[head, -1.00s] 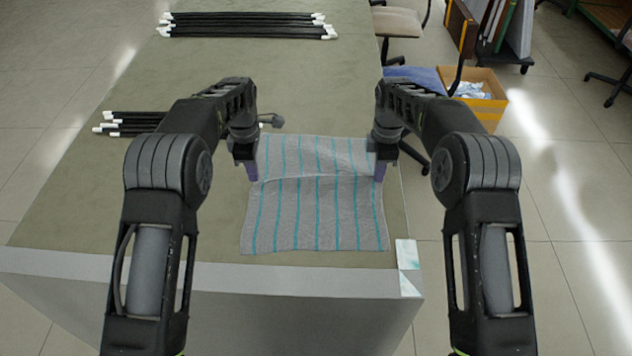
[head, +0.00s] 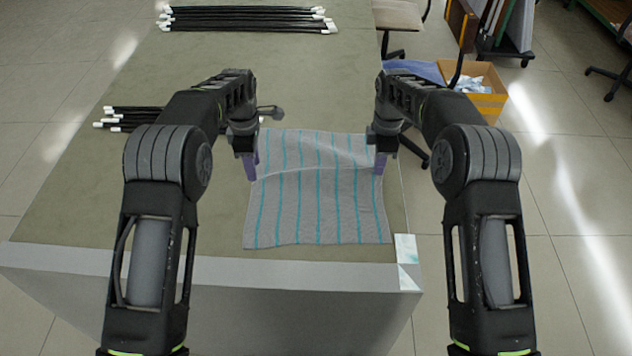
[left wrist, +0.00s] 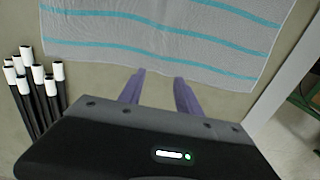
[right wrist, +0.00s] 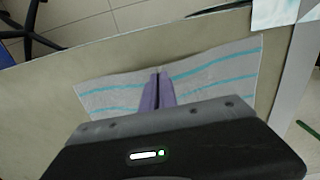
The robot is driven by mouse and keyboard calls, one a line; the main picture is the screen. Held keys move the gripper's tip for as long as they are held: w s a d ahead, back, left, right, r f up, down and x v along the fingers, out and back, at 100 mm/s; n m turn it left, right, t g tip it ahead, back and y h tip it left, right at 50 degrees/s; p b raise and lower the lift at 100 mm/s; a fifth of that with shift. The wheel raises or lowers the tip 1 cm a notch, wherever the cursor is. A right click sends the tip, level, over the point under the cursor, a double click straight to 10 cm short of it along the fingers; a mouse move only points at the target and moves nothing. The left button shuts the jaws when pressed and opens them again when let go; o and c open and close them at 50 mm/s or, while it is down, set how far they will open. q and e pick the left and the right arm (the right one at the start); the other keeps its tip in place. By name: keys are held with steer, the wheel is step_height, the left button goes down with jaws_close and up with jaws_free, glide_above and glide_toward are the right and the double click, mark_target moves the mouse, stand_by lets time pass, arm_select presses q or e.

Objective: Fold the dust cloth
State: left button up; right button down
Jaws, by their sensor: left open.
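The dust cloth (head: 318,210), grey with teal stripes, lies spread near the table's front right corner. A slanting ridge crosses its far half toward my right gripper. My left gripper (head: 250,167) is open at the cloth's left edge. In the left wrist view its parted fingers (left wrist: 160,78) are empty, with the cloth (left wrist: 160,45) just beyond the tips. My right gripper (head: 380,163) is at the cloth's right edge. In the right wrist view its fingers (right wrist: 159,75) are nearly together on the cloth (right wrist: 215,75), and the pinched part is hidden between them.
Black rods with white ends lie in a bundle at the table's far end (head: 248,19) and in another at left (head: 132,119). A white and teal piece (head: 407,249) sits at the front right corner. A cardboard box (head: 480,92) and chairs stand beyond the table's right edge.

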arm_select(q)
steer(key=shift+o, duration=1.3)
arm_select(e)
steer(key=c, duration=2.1)
jaws_free()
steer(key=shift+c, duration=0.2)
steer(key=o, duration=0.6)
steer(key=shift+c, duration=0.2)
steer(key=shift+o, duration=0.2)
steer(key=o, duration=1.3)
steer(key=shift+c, duration=0.2)
steer(key=shift+r, duration=0.1)
arm_select(q)
step_height(320, 180, up, 3)
steer(key=p, duration=0.3)
steer(key=shift+r, duration=0.2)
arm_select(e)
step_height(320, 180, up, 5)
steer(key=shift+r, duration=0.2)
